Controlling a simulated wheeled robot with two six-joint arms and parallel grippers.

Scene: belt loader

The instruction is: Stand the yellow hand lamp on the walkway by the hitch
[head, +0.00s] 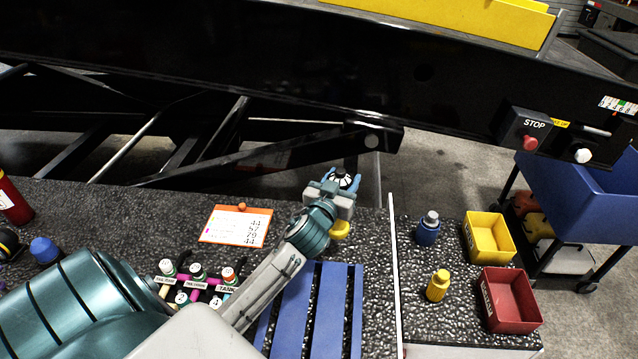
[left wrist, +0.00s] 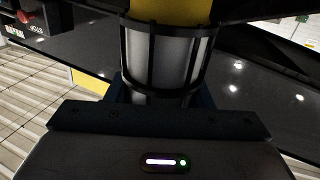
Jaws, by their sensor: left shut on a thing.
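My left gripper (head: 342,180) is shut on the yellow hand lamp (head: 340,229), near the far edge of the black textured walkway (head: 130,215). In the head view the gripper hides most of the lamp; a dark and white top and a yellow part show around it. In the left wrist view the lamp (left wrist: 165,55) fills the top middle, with a black cage around a pale lens and yellow beyond. I cannot tell whether the lamp touches the walkway. I cannot make out the hitch for certain. My right gripper is not in view.
A card (head: 236,225), labelled fittings (head: 195,283) and a blue slatted piece (head: 315,310) lie near my left arm. Right of a white strip (head: 394,270) are a blue bottle (head: 428,230), yellow bottle (head: 438,286), yellow bin (head: 490,238) and red bin (head: 510,300). The black loader beam (head: 250,70) spans behind.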

